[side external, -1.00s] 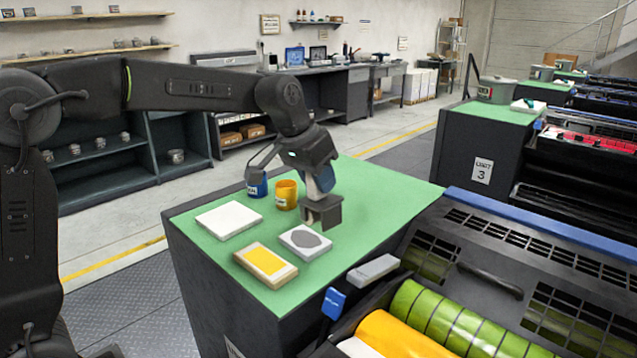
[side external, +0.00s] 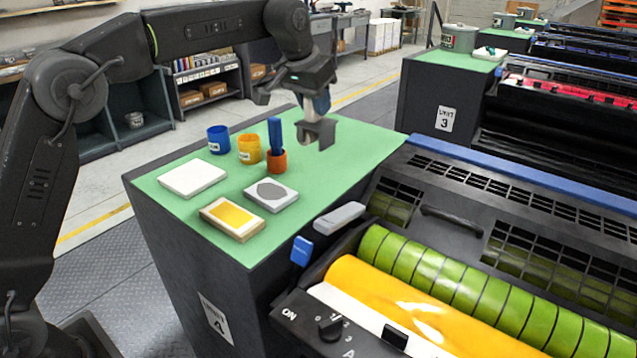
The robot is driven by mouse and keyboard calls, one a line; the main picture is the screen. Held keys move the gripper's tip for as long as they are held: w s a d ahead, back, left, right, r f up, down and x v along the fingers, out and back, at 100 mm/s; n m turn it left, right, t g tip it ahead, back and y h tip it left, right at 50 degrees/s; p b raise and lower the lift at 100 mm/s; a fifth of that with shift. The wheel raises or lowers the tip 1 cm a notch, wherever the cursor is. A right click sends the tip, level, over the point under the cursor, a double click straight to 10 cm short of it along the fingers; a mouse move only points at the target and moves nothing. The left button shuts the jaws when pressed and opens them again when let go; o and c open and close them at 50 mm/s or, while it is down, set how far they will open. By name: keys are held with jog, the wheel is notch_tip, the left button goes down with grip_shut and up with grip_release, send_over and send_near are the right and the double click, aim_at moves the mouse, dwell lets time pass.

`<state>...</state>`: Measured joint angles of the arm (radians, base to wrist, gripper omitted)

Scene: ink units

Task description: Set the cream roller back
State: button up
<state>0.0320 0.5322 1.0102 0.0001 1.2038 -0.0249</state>
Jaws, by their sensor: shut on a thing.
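My gripper (side external: 314,92) is shut on the handle of a hand roller (side external: 315,130), held handle up over the back right part of the green bench top (side external: 365,150). The roller's dark grey frame faces the camera, and a cream roller surface cannot be made out. The tool looks a little above the top, but I cannot tell the gap. A small orange-brown pot (side external: 277,162) with a blue handle (side external: 275,135) standing in it is left of and nearer than the roller.
A blue tin (side external: 218,139) and a yellow tin (side external: 249,149) stand left of the pot. A white pad (side external: 192,178), a grey slab (side external: 271,195) and a yellow-topped block (side external: 232,218) lie in front. The press (side external: 470,250) borders the bench on the right.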

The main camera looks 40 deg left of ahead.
jog(key=shift+w, duration=0.3)
jog(key=shift+w+f, duration=0.1)
jog(key=shift+f, duration=0.3)
notch_tip(320, 180, down, 9)
jog(key=shift+f, duration=0.1)
